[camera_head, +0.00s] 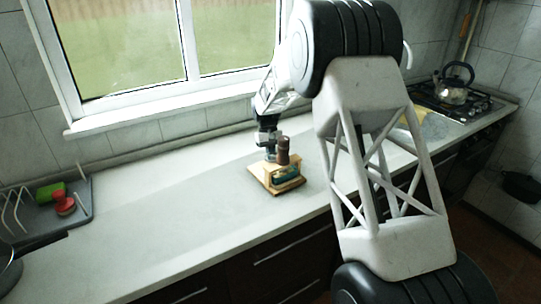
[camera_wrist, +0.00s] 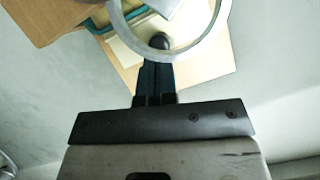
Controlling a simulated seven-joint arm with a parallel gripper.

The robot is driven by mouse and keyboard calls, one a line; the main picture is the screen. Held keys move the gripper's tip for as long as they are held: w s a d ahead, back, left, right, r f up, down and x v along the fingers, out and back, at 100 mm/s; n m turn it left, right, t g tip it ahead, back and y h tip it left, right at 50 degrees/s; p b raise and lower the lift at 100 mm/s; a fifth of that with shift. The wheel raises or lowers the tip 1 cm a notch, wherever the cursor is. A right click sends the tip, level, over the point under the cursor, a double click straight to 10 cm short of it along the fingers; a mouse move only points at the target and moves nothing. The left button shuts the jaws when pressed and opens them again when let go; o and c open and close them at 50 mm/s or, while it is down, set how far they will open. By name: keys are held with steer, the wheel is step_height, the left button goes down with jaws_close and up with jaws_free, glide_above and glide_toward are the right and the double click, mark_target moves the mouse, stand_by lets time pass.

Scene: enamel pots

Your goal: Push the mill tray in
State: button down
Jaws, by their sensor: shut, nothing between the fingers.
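The mill (camera_head: 284,175) stands on the counter, with a wooden base, a teal band and a brown upright top. In the wrist view its teal-edged body (camera_wrist: 98,28) and pale wood show at the top. A pale part (camera_wrist: 126,54) there looks like the mill tray, but its outline is partly hidden, and I cannot tell how far out it is. A dark round knob (camera_wrist: 160,41) shows inside a grey ring. My gripper (camera_head: 268,153) points down close beside the mill. Its shut, empty fingertips (camera_wrist: 157,64) appear just below the knob; contact is unclear.
The counter (camera_head: 150,217) is clear left of the mill. A grey dish tray (camera_head: 83,212) with green and red items lies at far left. A kettle (camera_head: 452,90) stands on the stove at far right. The window wall runs behind.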

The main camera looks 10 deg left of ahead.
steer(key=shift+f, duration=0.15)
steer(key=shift+w+a, duration=0.35)
steer(key=shift+w, duration=0.2)
steer(key=shift+w+a+r, duration=0.1)
steer(key=shift+w+a, duration=0.35)
steer(key=shift+w, duration=0.15)
steer(key=shift+w+a+r, duration=0.1)
steer(key=shift+w+a, duration=0.3)
steer(key=shift+w, duration=0.2)
steer(key=v, duration=0.9)
steer(key=shift+r, duration=0.4)
